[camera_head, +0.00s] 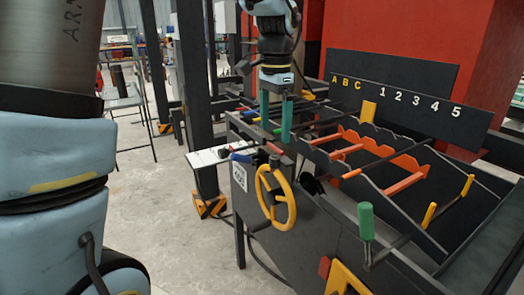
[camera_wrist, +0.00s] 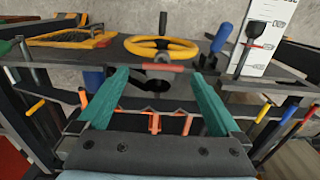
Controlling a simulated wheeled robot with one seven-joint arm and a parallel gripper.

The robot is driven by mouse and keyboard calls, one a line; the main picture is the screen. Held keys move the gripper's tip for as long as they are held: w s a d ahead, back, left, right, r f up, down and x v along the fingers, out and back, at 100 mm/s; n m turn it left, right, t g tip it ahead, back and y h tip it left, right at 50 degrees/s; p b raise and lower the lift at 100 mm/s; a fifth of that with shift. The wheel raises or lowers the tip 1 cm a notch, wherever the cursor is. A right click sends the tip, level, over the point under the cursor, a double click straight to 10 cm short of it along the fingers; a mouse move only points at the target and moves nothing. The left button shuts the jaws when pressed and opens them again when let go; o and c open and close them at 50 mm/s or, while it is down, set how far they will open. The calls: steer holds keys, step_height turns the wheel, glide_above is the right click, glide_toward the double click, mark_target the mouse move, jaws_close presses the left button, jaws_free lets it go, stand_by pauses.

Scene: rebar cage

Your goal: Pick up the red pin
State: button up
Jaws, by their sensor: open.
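My gripper (camera_head: 276,120) hangs over the bench with its two teal fingers pointing down, spread and empty. In the wrist view, the gripper (camera_wrist: 159,76) shows a wide gap between the fingertips. The red pin (camera_wrist: 163,66) is a short red cylinder lying crosswise in that gap as pictured, just in front of the yellow wheel. In the head view the red pin (camera_head: 273,148) shows as a small piece just below the fingertips, above the yellow wheel. No contact between fingers and pin is visible. How far the fingertips are from it I cannot tell exactly.
The yellow handwheel (camera_head: 277,197) stands on the bench front. A blue handle (camera_head: 241,157) and a white panel (camera_head: 208,155) are to its left. A green handle (camera_head: 366,221) stands upright at right. Orange notched racks (camera_head: 407,163) with bars lie behind. Open floor is at left.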

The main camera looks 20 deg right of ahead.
mark_target(274, 157)
step_height(274, 157, down, 4)
steer(key=shift+w, duration=0.1)
steer(key=shift+w+d+f+p, duration=0.1)
steer(key=shift+f+p, duration=0.45)
steer(key=shift+f, duration=1)
steer(key=shift+w+f+p, duration=0.1)
steer(key=shift+f+p, duration=0.4)
steer(key=shift+f, duration=1)
steer(key=c, duration=1.3)
